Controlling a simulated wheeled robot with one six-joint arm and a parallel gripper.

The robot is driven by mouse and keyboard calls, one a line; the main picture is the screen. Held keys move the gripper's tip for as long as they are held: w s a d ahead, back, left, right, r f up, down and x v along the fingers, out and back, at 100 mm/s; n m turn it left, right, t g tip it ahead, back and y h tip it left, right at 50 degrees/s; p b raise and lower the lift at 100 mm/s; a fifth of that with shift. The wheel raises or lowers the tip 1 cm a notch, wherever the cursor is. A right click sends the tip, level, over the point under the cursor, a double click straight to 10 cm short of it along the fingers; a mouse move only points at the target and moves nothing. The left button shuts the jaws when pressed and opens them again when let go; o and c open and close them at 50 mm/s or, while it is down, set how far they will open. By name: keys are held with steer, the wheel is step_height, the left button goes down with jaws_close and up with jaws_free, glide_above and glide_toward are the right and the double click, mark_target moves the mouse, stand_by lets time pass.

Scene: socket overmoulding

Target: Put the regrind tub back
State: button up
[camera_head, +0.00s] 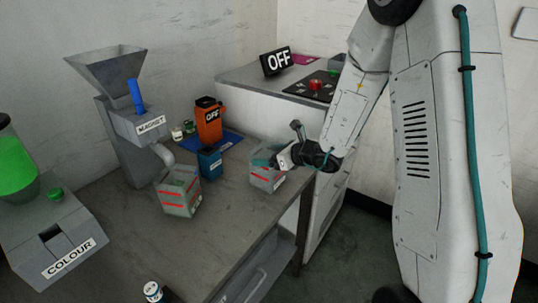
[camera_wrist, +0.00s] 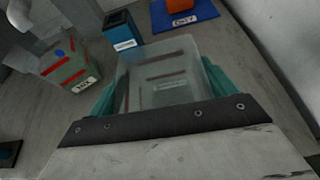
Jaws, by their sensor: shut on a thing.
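A clear grey tub with red level lines (camera_head: 266,182) is at the right edge of the bench. My gripper (camera_head: 275,161) is shut on this tub, its teal fingers on either side. In the wrist view the tub (camera_wrist: 160,62) fills the space between the fingers of my gripper (camera_wrist: 160,92). It looks empty there. Its label is too small to read, so I cannot confirm it is the regrind tub. I cannot tell whether its base touches the bench. A second similar tub (camera_head: 178,190), with green contents, stands under the spout of the MAGNET hopper; it also shows in the wrist view (camera_wrist: 70,62).
A dark blue box (camera_head: 209,163) stands between the tubs. The grey MAGNET hopper (camera_head: 122,110) and COLOUR unit (camera_head: 60,240) stand left. Bare bench lies in front of the tubs.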

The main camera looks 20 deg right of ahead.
steer(key=o, duration=1.9)
steer(key=shift+f, duration=0.1)
steer(key=shift+s+r, duration=0.1)
steer(key=shift+r, duration=0.15)
steer(key=v, duration=1.2)
steer(key=s+a+r+n+g+y, duration=0.2)
steer(key=s+a+r+n+g, duration=0.6)
steer(key=s+a+n, duration=0.6)
steer(key=s+d+r+n+h, duration=0.1)
steer(key=s+d+n+h, duration=0.2)
steer(key=s+n, duration=0.2)
steer(key=s+d+r+n+g+h, duration=0.1)
steer(key=s+d+r+n+h, duration=0.1)
steer(key=s+n, duration=0.3)
steer(key=s+d+r+n+h, duration=0.2)
steer(key=s+d+n+h, duration=0.2)
steer(key=s+d+n, duration=0.1)
steer(key=shift+d+h, duration=0.15)
steer(key=shift+h, duration=0.25)
